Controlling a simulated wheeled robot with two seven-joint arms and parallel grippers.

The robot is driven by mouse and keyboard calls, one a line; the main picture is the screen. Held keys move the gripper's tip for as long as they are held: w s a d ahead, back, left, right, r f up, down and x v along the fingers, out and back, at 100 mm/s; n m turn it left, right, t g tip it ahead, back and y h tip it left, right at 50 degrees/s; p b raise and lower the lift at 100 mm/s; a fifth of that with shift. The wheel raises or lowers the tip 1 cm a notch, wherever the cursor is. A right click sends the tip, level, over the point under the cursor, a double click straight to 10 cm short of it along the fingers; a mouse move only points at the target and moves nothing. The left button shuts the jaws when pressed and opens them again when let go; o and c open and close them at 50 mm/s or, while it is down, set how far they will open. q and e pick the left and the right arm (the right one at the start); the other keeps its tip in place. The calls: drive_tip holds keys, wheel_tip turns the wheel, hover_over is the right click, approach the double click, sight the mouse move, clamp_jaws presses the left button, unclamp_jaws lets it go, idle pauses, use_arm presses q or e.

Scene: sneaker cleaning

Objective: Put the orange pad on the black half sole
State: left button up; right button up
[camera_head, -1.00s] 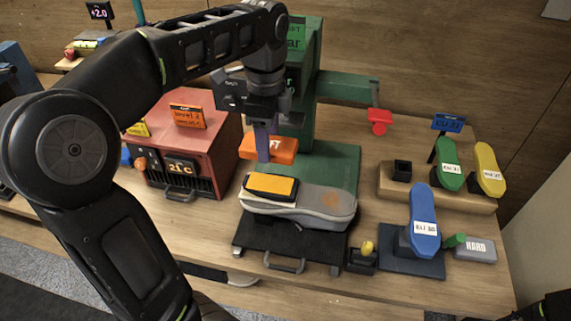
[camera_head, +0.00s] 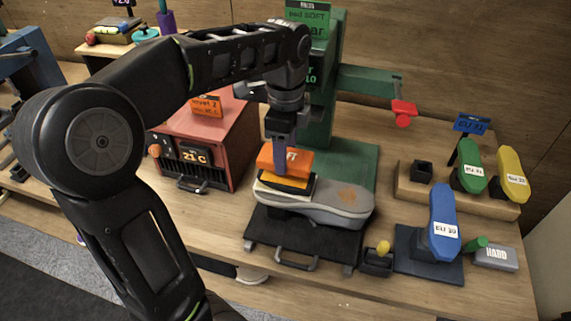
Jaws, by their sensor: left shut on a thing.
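The orange pad (camera_head: 299,162) is held in my left gripper (camera_head: 279,160), whose jaws are shut on it from above. The pad is a block with white lettering, partly hidden by the jaws. It sits right over the black half sole (camera_head: 289,192), which has a yellow upper face (camera_head: 294,183). I cannot tell whether the pad touches it. The half sole lies at the left end of a grey shoe sole (camera_head: 335,203) with a brownish patch. My right gripper is not in view.
The shoe sole rests on a black base (camera_head: 270,234) with a front handle. A red oven-like box (camera_head: 230,144) stands left, and a green press (camera_head: 322,75) behind. A blue sole form (camera_head: 442,215) stands right, with green (camera_head: 471,158) and yellow (camera_head: 513,165) ones behind.

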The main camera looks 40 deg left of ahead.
use_arm(q)
drive_tip(key=shift+f, duration=0.1)
drive_tip(key=shift+f, duration=1.8)
drive_tip(key=shift+f, duration=0.15)
drive_tip(key=o, duration=1.5)
wheel_tip(320, 180, up, 8)
drive_tip(key=shift+f+p, duration=0.1)
drive_tip(key=shift+p, duration=0.45)
